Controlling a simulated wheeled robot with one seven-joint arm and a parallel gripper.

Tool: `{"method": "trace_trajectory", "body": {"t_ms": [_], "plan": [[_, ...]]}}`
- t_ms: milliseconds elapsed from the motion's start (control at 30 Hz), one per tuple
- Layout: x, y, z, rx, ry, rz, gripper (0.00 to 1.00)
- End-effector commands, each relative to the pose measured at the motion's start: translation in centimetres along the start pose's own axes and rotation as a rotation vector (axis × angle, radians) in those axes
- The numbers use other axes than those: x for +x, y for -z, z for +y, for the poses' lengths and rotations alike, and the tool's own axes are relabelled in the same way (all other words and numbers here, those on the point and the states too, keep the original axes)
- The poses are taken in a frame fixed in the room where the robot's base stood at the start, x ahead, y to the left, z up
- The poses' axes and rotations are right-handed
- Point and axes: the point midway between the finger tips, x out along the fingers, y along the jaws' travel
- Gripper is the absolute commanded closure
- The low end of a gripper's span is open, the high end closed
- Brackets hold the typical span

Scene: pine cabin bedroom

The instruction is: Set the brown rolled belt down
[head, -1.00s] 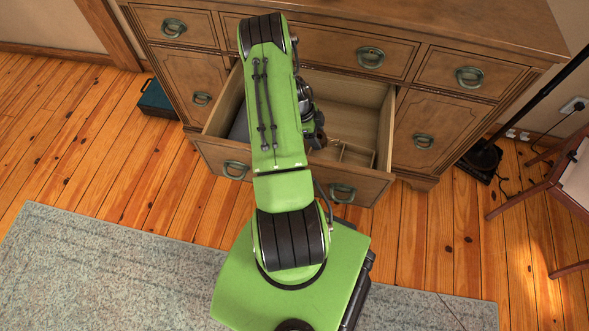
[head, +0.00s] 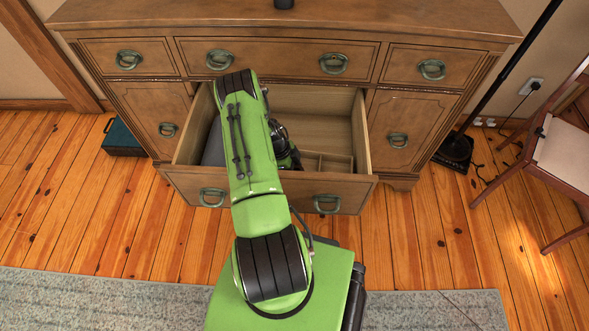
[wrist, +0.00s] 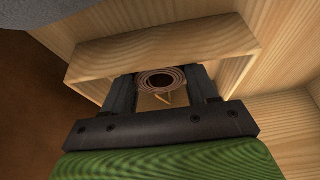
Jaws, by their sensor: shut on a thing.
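The brown rolled belt (wrist: 178,73) shows in the wrist view as a flat spiral coil with a dark centre. My gripper (wrist: 162,82) is shut on it, with one dark finger on each side. The coil is in front of a small pale wood compartment in the open drawer (wrist: 165,44). I cannot tell whether the belt touches the drawer floor. In the head view my arm reaches down into the open drawer (head: 318,112), and it hides the fingertips and the belt.
The drawer belongs to a wooden dresser (head: 420,100). Low dividers (head: 328,160) stand at its front right, and a grey item (head: 214,150) lies at its left. The drawer's back right looks clear. A teal box (head: 124,137) sits on the floor, with a chair (head: 560,150) at right.

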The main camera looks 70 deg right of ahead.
Motion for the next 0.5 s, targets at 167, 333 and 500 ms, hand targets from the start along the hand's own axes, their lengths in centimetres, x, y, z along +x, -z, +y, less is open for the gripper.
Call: {"method": "trace_trajectory", "body": {"t_ms": [167,333,500], "plan": [[0.01,0.0,0.01,0.0,0.0,0.0,0.17],[0.01,0.0,0.01,0.0,0.0,0.0,0.16],[-0.58,0.11,0.0,-0.001,0.0,0.0,0.16]]}}
